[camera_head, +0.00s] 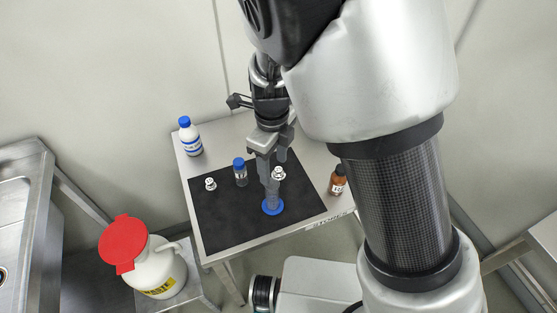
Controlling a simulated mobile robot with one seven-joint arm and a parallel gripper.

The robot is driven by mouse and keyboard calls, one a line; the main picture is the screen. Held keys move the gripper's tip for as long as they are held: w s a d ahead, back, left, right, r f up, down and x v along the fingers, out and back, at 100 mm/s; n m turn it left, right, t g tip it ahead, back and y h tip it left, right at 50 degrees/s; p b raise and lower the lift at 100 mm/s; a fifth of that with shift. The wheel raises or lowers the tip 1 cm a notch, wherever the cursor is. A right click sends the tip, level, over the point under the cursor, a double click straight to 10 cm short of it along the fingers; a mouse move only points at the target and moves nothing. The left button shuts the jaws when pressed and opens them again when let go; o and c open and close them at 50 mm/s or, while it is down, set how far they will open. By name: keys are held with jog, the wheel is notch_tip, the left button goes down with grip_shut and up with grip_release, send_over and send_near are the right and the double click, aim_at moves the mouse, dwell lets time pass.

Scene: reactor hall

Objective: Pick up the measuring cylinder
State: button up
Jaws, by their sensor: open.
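The measuring cylinder (272,206) stands upright on a black mat, showing its round blue base and part of a greyish tube. My gripper (272,166) points down over it, with its fingers apart. The fingers overlap the upper part of the cylinder in the camera_head view, so its top is hidden. I cannot tell whether the cylinder is between the fingers or behind them, or whether they touch it.
The black mat (222,219) lies on a metal table (192,168). A blue-capped vial (240,173) and small white pieces (210,184) stand nearby. A blue-capped bottle (190,138) and a brown bottle (338,183) flank the mat. A red-lidded white container (155,274) is left.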

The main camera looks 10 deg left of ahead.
aim_at(273, 197)
notch_tip(273, 197, down, 10)
jog(key=shift+d+f+b, duration=0.1)
jog(key=shift+f+b, duration=0.05)
jog(key=shift+b, duration=0.4)
jog(key=shift+w+a+f, duration=0.1)
jog(key=shift+f, duration=1.45)
jog(key=shift+a+f, duration=0.1)
jog(key=shift+f, duration=1.4)
jog(key=c, duration=1.1)
jog(key=shift+c, duration=0.2)
